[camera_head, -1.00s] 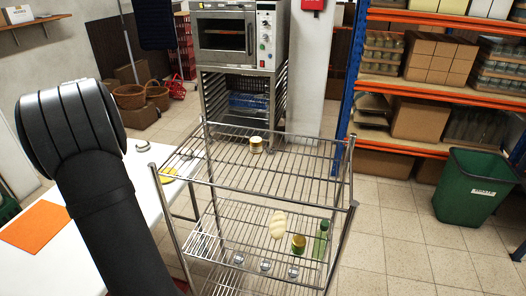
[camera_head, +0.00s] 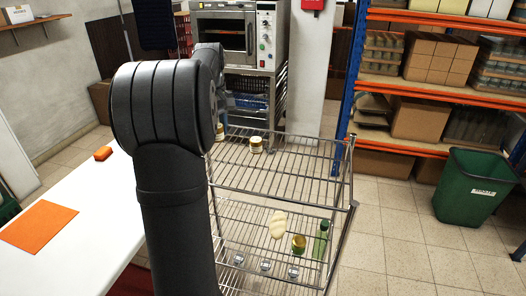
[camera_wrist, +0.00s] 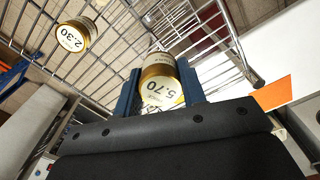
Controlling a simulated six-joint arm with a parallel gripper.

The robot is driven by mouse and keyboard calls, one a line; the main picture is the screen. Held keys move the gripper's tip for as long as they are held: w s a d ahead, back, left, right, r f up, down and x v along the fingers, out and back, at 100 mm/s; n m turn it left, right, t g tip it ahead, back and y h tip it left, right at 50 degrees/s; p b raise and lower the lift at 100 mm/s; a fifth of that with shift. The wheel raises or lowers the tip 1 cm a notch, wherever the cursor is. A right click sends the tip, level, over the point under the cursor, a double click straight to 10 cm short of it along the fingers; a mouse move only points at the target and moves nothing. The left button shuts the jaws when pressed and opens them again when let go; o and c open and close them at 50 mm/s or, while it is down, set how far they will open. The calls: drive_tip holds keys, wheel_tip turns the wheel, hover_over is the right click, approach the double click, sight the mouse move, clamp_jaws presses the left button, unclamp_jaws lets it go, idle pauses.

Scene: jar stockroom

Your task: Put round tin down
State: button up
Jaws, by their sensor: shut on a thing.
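My gripper (camera_wrist: 160,72) is shut on a round gold tin (camera_wrist: 161,92) with a white label reading 5.70. Blue fingers stand on either side of it. In the head view a small part of what looks like this tin (camera_head: 220,132) shows at the arm's right edge, by the rack's top shelf; the rest is hidden. The wire rack's top shelf (camera_head: 290,180) lies under the gripper; I cannot tell whether the tin touches it. A second gold tin (camera_head: 256,145), labelled 2.30 in the wrist view (camera_wrist: 75,37), stands on that shelf, apart from the held tin.
The lower shelf holds a pale twisted loaf-like thing (camera_head: 278,225), a gold-and-green jar (camera_head: 298,244) and a green bottle (camera_head: 321,240). The top shelf's right and front are clear. A white table (camera_head: 60,265) with an orange mat (camera_head: 38,227) stands left. An oven (camera_head: 222,35) stands behind.

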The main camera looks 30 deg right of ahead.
drive_tip(key=s+d+r+m, duration=0.2)
drive_tip(key=s+d, duration=1)
drive_tip(key=s, duration=0.3)
drive_tip(key=s+d+r+m, duration=0.1)
drive_tip(key=s+d+m, duration=0.1)
drive_tip(key=s+d, duration=1.15)
hover_over(316, 171)
wheel_tip(316, 171, down, 6)
drive_tip(key=shift+f, duration=2.3)
drive_tip(key=o, duration=0.5)
drive_tip(key=shift+f, duration=0.15)
drive_tip(key=o, duration=0.5)
